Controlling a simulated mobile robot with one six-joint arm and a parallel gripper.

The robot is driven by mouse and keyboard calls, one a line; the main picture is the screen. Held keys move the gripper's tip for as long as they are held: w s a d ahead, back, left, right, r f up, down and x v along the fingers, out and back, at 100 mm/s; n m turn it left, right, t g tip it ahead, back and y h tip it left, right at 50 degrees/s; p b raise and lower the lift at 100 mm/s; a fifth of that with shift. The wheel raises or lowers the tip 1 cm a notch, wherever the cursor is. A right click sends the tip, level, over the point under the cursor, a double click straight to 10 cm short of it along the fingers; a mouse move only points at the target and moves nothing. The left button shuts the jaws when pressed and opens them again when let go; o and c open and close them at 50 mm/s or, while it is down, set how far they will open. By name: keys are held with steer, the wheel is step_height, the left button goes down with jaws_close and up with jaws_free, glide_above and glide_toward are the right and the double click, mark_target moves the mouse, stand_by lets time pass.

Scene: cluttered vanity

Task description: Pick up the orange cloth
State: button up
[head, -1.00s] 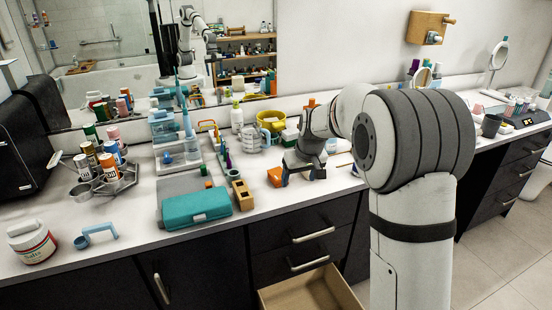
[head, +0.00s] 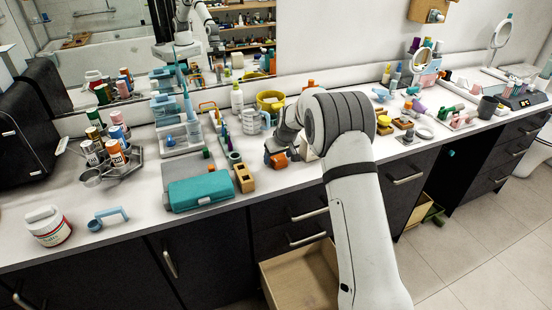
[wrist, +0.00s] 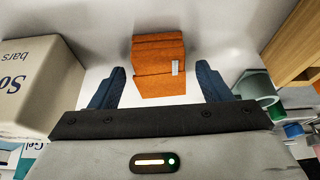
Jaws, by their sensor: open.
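The orange cloth (wrist: 158,65) is a folded block with a small grey tag, lying on the white counter in the wrist view. In the head view the cloth (head: 279,161) is partly covered by my gripper (head: 272,148). In the wrist view my gripper (wrist: 160,76) is open, with one dark blue finger on each side of the cloth's near part. There is a gap between each finger and the cloth. I cannot tell how high the fingertips are above the counter.
A white box with "bars" lettering (wrist: 30,82) stands close left of my gripper in the wrist view. A wooden holder (wrist: 297,45) and a green cup (wrist: 257,88) are on the right. A teal case (head: 200,193) lies nearby in the head view. A drawer (head: 300,277) is open below.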

mark_target(278, 158)
steer(key=shift+f, duration=0.2)
steer(key=shift+c, duration=0.4)
steer(key=c, duration=1)
step_height(278, 158, up, 10)
steer(key=shift+b, duration=0.65)
